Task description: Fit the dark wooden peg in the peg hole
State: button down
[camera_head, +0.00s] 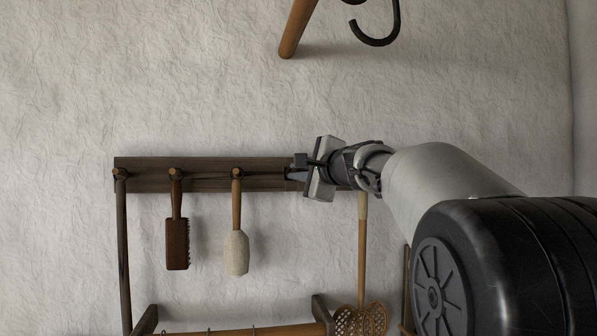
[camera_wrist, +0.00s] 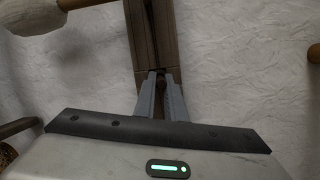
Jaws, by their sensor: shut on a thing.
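The dark wooden rail (camera_head: 205,182) is fixed flat on the rough white wall, with several pegs along it. My gripper (camera_head: 296,174) is at the rail's right part, its fingers reaching left in front of the board. In the wrist view, my gripper (camera_wrist: 160,82) has its grey fingers close together over the brown rail (camera_wrist: 143,40). The fingers are shut on a small dark thing between the tips, which fits the dark wooden peg (camera_wrist: 159,73); little of it shows. The peg hole is hidden, and I cannot tell whether the peg touches the rail.
A brush (camera_head: 177,243), a pale-headed tool (camera_head: 236,253) and a dark stick (camera_head: 123,240) hang from the rail's pegs. A woven beater (camera_head: 362,320) hangs below my gripper. A black hook (camera_head: 376,42) and a wooden bar (camera_head: 297,30) are above. The wall between is clear.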

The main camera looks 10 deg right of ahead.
jog(key=shift+w, duration=0.2)
jog(key=c, duration=1.7)
grip_release()
jog(key=shift+c, duration=0.2)
jog(key=b+v, duration=0.4)
jog(key=v, duration=1.3)
jog(key=shift+s, duration=0.25)
jog(key=shift+d, duration=0.1)
